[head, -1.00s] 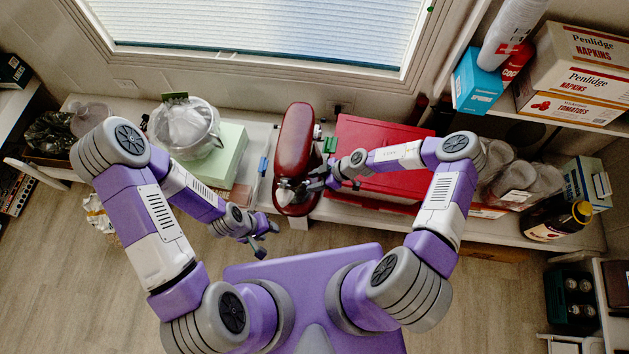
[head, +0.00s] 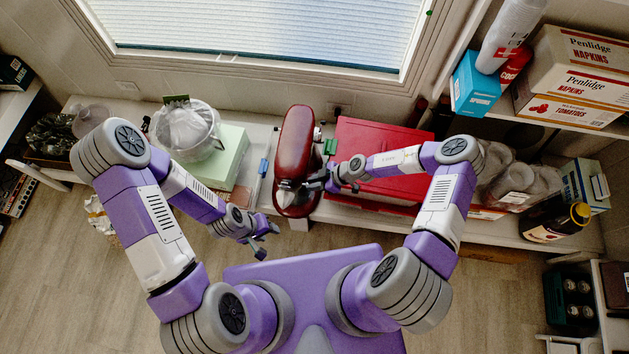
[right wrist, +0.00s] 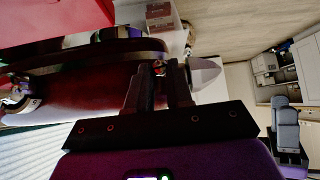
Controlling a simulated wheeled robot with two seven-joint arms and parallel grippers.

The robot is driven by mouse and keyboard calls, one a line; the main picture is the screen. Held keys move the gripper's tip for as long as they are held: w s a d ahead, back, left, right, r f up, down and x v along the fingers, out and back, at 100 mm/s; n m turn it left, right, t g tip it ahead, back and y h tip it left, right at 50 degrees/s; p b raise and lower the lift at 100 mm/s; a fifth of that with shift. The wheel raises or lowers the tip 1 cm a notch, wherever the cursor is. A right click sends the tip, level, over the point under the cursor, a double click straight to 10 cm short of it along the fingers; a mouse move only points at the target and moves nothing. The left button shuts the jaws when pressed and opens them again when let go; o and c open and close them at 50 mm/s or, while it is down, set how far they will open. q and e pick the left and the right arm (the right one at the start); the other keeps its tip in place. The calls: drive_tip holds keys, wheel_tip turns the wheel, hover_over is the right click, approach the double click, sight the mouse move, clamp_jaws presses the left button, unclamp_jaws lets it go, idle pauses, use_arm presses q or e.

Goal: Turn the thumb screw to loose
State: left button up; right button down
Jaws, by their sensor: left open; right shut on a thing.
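The dark red stand mixer (head: 295,150) stands on the counter below the window. It also fills the left of the right wrist view (right wrist: 90,88). My right gripper (head: 312,184) is at the mixer's near end, on its right side. In the right wrist view its fingers (right wrist: 160,78) are closed on a small part at the mixer head, the thumb screw (right wrist: 159,68). The fingers hide most of the screw, so its turn cannot be read. My left gripper (head: 262,242) is open and empty, in front of the counter, apart from the mixer.
A red box (head: 385,150) stands right of the mixer. A pale green box (head: 225,160) and a clear-wrapped bowl (head: 186,128) stand left. A dark bottle (head: 560,222) and clear containers (head: 515,180) are at the right. The floor in front is clear.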

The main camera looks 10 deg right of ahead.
drive_tip(key=shift+s+a+f+n+t+h+p, duration=0.1)
drive_tip(key=shift+s+n+t+h+p, duration=0.2)
drive_tip(key=shift+n+t+p, duration=0.7)
drive_tip(key=shift+s+a+n+t+h+p, duration=0.1)
drive_tip(key=shift+s+n+t+h+p, duration=0.2)
drive_tip(key=shift+t+p, duration=1.4)
drive_tip(key=shift+g+p, duration=0.4)
drive_tip(key=shift+p, duration=0.05)
drive_tip(key=c, duration=1)
unclamp_jaws()
drive_tip(key=shift+w, duration=0.1)
drive_tip(key=shift+p+v, duration=0.9)
drive_tip(key=shift+v, duration=2.9)
drive_tip(key=shift+f, duration=0.1)
